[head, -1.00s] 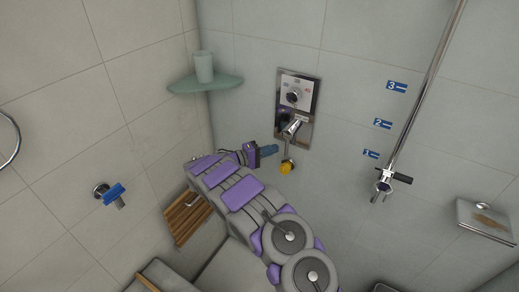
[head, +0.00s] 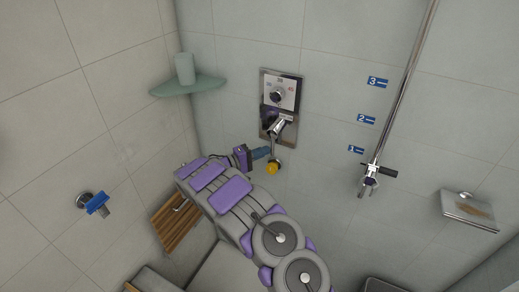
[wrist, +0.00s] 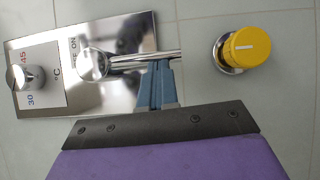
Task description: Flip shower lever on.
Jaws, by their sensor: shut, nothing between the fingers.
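The chrome shower lever (head: 278,126) is on the lower part of a shiny wall panel (head: 266,112). In the wrist view the lever (wrist: 130,61) runs from its round hub towards the yellow knob, with the letters "ON" by the hub. My gripper (head: 264,153) is below and left of the lever in the head view. In the wrist view its blue fingers (wrist: 158,70) are together and empty, with their tips right at the lever's shaft. I cannot tell whether they touch it.
A yellow knob (head: 272,168) sits on the wall below the lever. A temperature dial (head: 277,94) is above it on the panel. A corner shelf (head: 190,86) with a cup is at left. A vertical shower rail (head: 405,85) and a soap dish (head: 468,208) are at right.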

